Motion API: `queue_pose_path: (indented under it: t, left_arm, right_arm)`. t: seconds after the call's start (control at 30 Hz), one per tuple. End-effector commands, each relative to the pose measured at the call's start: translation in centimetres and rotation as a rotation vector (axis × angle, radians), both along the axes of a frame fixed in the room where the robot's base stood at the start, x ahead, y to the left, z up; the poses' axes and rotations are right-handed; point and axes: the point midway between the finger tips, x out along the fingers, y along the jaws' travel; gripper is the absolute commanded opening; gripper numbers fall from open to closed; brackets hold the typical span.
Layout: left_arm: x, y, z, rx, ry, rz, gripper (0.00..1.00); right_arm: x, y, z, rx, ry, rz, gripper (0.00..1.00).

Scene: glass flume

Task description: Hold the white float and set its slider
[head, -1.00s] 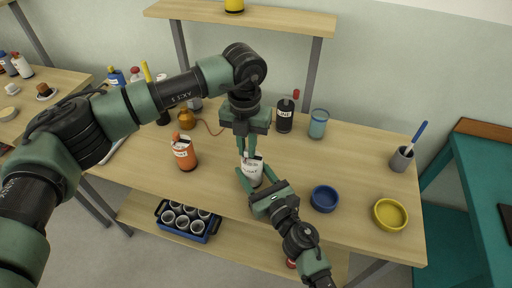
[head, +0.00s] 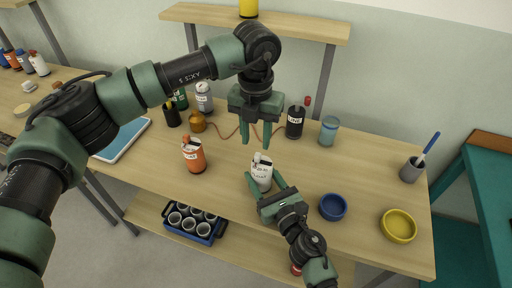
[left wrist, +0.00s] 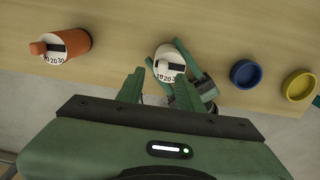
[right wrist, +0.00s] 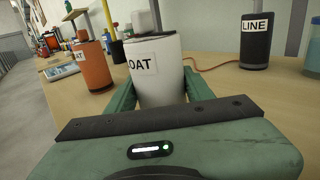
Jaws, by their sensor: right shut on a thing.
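The white float (head: 261,172) stands upright near the table's front edge, a white cylinder with a label. My right gripper (head: 265,183) is shut on its sides; the right wrist view shows the float (right wrist: 158,75) between the fingers. The float's top shows in the left wrist view (left wrist: 172,57), with a dark slot, a pale knob and marks 10, 20, 30. The slider's exact setting is too small to read. My left gripper (head: 259,140) is open and empty above the float, pointing down, apart from it.
An orange float (head: 194,156) stands to the left. A black bottle (head: 295,123) and a blue glass (head: 328,131) stand behind. A blue bowl (head: 333,207) and a yellow bowl (head: 398,226) are to the right. A brown cable runs along the back.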

Motion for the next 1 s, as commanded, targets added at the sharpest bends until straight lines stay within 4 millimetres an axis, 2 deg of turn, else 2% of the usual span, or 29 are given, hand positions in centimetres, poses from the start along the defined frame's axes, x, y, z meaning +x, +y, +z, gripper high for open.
queue_pose_path:
  t: [0.1, 0.3, 0.5, 0.83, 0.87, 0.9, 0.93, 1.0]
  left_arm:
    - [0.1, 0.0, 2.7, 0.0, -0.003, 0.0, 0.36]
    - [0.0, 0.0, 5.7, 0.0, -0.002, 0.0, 0.36]
    - [0.0, 0.0, 6.7, 0.001, 0.0, 0.0, 0.36]
    - [0.0, 0.0, 6.7, 0.001, 0.0, 0.0, 0.36]
    - [0.0, 0.0, 6.7, 0.001, 0.0, 0.0, 0.36]
    - [0.0, 0.0, 6.7, 0.001, 0.0, 0.0, 0.36]
    - [0.0, 0.0, 6.7, 0.001, 0.0, 0.0, 0.36]
    - [0.0, 0.0, 6.7, 0.001, 0.0, 0.0, 0.36]
  right_arm:
    - [0.0, 0.1, -0.1, 0.0, 0.001, 0.001, 0.05]
    - [0.0, 0.1, -0.1, 0.0, 0.001, 0.001, 0.05]
    - [0.0, 0.1, -0.1, 0.0, 0.001, 0.001, 0.05]
    - [0.0, 0.0, 0.0, 0.0, 0.001, 0.001, 0.05]
    - [0.0, 0.1, 0.0, 0.0, 0.001, 0.001, 0.6]
    - [0.0, 0.1, 0.0, 0.0, 0.001, 0.001, 0.71]
    - [0.0, 0.1, 0.0, 0.0, 0.001, 0.001, 0.77]
    - [0.0, 0.0, 0.0, 0.0, 0.0, 0.001, 0.77]
